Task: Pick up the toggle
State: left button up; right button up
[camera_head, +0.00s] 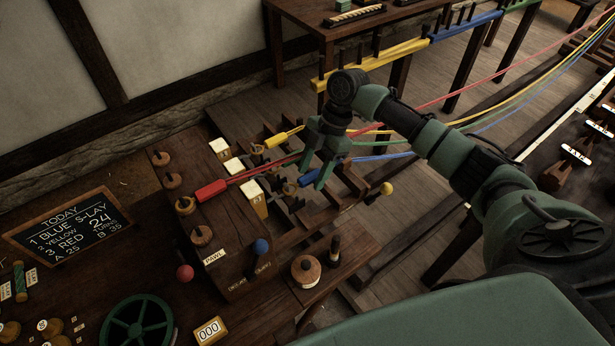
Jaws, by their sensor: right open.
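My right gripper (314,172) is open, pointing down over the wooden rack beside the dark bench. Its fingers are near a blue sleeve (308,181) on the blue rope; I cannot tell whether they touch it. A red sleeve (211,190) lies on the bench at the end of the red rope. A yellow sleeve (277,140) lies at the end of the yellow rope. Which piece is the toggle I cannot tell for sure; a small dark upright peg (335,246) stands on the bench's side shelf, below the gripper in the picture. My left gripper is not in view.
A wooden spool (305,271) stands beside the peg. The bench (222,267) carries round knobs and a green wheel (136,326). A yellow-knobbed lever (386,188) is right of the rack. Taut coloured ropes run to the upper right. A chalkboard (68,228) stands left.

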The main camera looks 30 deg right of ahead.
aim_at(313, 173)
grip_shut()
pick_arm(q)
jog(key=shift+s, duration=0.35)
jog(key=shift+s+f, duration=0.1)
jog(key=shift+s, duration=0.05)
pick_arm(e)
jog(key=shift+r, duration=0.1)
